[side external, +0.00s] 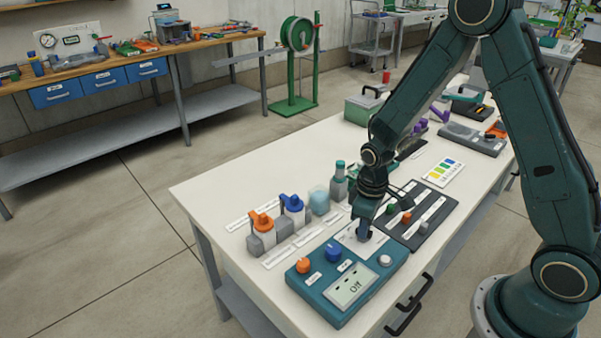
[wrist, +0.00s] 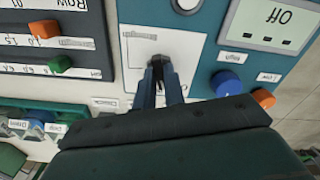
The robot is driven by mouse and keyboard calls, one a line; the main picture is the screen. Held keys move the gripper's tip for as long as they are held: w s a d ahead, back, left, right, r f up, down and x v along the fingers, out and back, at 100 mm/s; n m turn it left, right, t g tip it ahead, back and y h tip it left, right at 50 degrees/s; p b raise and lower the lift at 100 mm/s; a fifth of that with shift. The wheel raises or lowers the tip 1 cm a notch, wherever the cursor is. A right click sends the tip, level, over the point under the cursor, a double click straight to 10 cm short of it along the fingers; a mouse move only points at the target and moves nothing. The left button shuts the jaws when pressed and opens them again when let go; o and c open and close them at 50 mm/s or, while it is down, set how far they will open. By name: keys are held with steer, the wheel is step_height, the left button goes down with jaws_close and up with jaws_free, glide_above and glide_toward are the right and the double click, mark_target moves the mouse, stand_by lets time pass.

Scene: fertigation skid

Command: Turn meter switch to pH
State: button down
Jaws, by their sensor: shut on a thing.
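The teal meter box (side external: 310,283) sits at the front of the white table, and its display (side external: 353,288) reads "Off". The display shows upside down in the wrist view (wrist: 273,20). The box carries a white dial plate (side external: 350,238), which also shows in the wrist view (wrist: 137,42). My gripper (side external: 364,236) points down onto this plate. In the wrist view, my fingers (wrist: 159,72) are shut on a small dark switch (wrist: 158,62) on the plate. The fingers hide most of the switch, so its pointing direction is unclear.
A blue knob (side external: 333,253), an orange knob (side external: 303,265) and a pale button (side external: 385,260) stand on the same box. A dark slider panel (side external: 425,222) lies just right of my gripper. Orange-topped (side external: 261,222) and blue-topped (side external: 292,204) valves stand behind the box.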

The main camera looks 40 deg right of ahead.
steer(key=m, duration=0.6)
steer(key=shift+m, duration=0.3)
stand_by(0.4)
steer(key=c, duration=1.5)
jaws_free()
steer(key=shift+r, duration=0.15)
steer(key=shift+r, duration=6.8)
